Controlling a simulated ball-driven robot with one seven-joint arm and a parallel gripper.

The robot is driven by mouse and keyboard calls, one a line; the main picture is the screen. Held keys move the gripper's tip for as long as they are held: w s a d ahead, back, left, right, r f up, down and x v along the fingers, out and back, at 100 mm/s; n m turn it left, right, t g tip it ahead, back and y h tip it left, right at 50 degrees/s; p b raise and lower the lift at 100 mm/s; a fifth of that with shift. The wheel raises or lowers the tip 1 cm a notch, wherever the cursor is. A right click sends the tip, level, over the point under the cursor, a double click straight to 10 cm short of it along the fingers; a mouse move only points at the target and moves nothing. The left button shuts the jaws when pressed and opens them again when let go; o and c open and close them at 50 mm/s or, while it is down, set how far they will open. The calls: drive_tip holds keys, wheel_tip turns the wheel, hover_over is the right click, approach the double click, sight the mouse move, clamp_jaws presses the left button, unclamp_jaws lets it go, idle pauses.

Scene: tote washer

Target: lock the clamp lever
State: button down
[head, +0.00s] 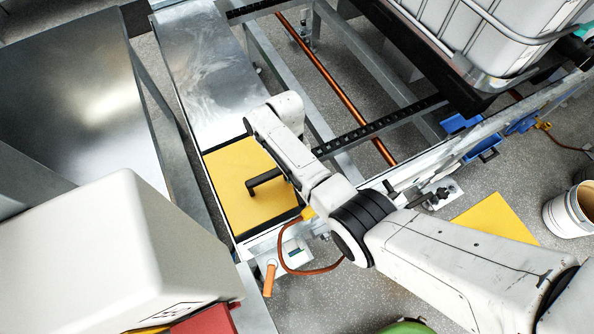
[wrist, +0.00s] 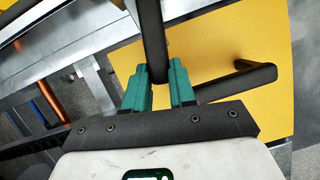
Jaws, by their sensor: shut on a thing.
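In the wrist view a dark bar, seemingly the clamp lever (wrist: 152,38), runs down from the top edge to between the teal fingers of my gripper (wrist: 160,82). My gripper is shut on its lower end. The bar's upper end is out of frame. In the head view my arm hides the gripper and the held bar. A separate black handle (wrist: 250,80) sits on the yellow panel (wrist: 225,45), right of the fingers. In the head view this black handle (head: 264,181) shows on the yellow panel (head: 235,212), left of my arm link.
A metal frame with a copper-coloured rod (head: 335,85) lies beyond my arm. A white caged tank (head: 490,35) stands at the top right. An orange handle (head: 269,279) hangs near the panel's front edge. A pale rounded housing (head: 110,255) fills the lower left. A bucket (head: 570,212) stands right.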

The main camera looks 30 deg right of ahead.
drive_tip(key=shift+a+n, duration=0.15)
drive_tip(key=shift+n, duration=0.25)
idle(0.3)
drive_tip(key=shift+s+d+m+y, duration=0.1)
drive_tip(key=shift+d+m+y, duration=0.25)
drive_tip(key=shift+m, duration=0.65)
drive_tip(key=c, duration=0.9)
unclamp_jaws()
drive_tip(key=v, duration=1)
drive_tip(key=shift+r, duration=0.35)
